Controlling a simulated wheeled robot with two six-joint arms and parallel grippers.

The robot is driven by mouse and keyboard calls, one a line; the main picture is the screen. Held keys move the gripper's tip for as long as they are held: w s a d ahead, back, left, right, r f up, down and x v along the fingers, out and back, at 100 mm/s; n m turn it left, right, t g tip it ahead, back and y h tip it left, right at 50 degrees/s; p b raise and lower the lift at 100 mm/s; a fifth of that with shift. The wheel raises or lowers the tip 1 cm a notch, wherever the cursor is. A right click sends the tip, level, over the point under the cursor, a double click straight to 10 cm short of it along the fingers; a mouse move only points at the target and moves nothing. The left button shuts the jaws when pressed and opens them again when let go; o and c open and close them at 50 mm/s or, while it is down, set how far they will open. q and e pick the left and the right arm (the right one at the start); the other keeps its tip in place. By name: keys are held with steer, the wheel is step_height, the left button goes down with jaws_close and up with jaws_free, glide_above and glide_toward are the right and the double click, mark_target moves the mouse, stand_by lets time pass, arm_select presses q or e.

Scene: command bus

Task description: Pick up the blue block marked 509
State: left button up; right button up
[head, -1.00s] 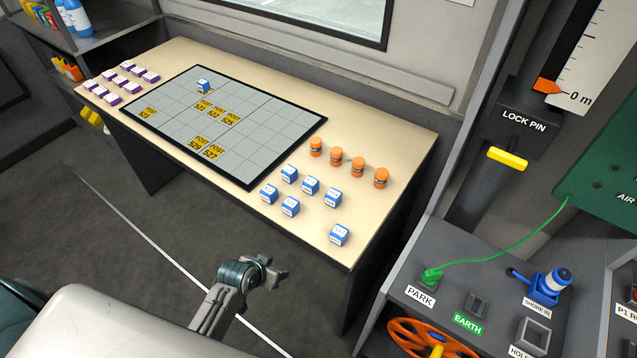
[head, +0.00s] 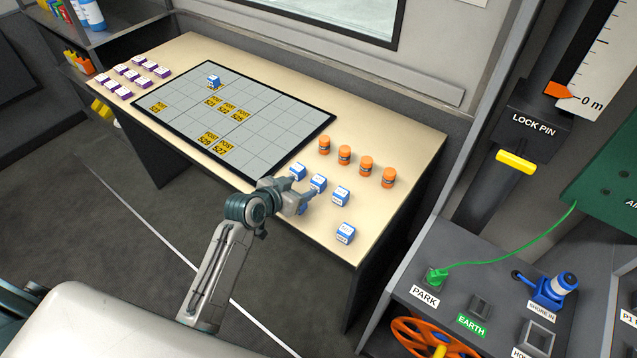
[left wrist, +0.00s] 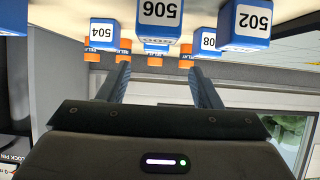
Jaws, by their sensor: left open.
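Several blue blocks with white labelled faces stand at the table's right end, among them a far one (head: 298,171), a right one (head: 340,195) and a near one (head: 345,234). Another blue block (head: 214,81) stands on the grid board. The head view labels are too small to read, so I cannot tell which is 509. The left wrist view shows blocks marked 504 (left wrist: 102,27), 506 (left wrist: 160,18) and 502 (left wrist: 245,22), and one partly hidden, ending 08 (left wrist: 208,42). My left gripper (head: 306,196) is open and empty, over the block group, hiding part of it. It also shows in the left wrist view (left wrist: 160,66).
Several orange canisters (head: 366,165) stand in a row behind the blocks. The grey grid board (head: 264,145) with yellow labels fills the table's middle. Purple-and-white blocks (head: 131,74) stand at the left end. A console (head: 460,282) with a green cable stands at right.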

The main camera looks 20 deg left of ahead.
mark_target(316, 183)
arm_select(q)
steer(key=x, duration=0.4)
steer(key=shift+w+d+f+p, duration=0.1)
steer(key=shift+w+p, duration=0.05)
steer(key=shift+p, duration=0.15)
steer(key=shift+w+d+f+p, duration=0.15)
steer(key=shift+w+d+p, duration=0.1)
steer(key=shift+w+p, duration=0.15)
steer(key=p+x, duration=0.1)
steer(key=x, duration=0.2)
steer(key=shift+d+f, duration=0.15)
steer(key=shift+f, duration=0.05)
steer(key=shift+w+d+f, duration=0.1)
steer(key=shift+w+f, duration=0.25)
steer(key=c, duration=1.1)
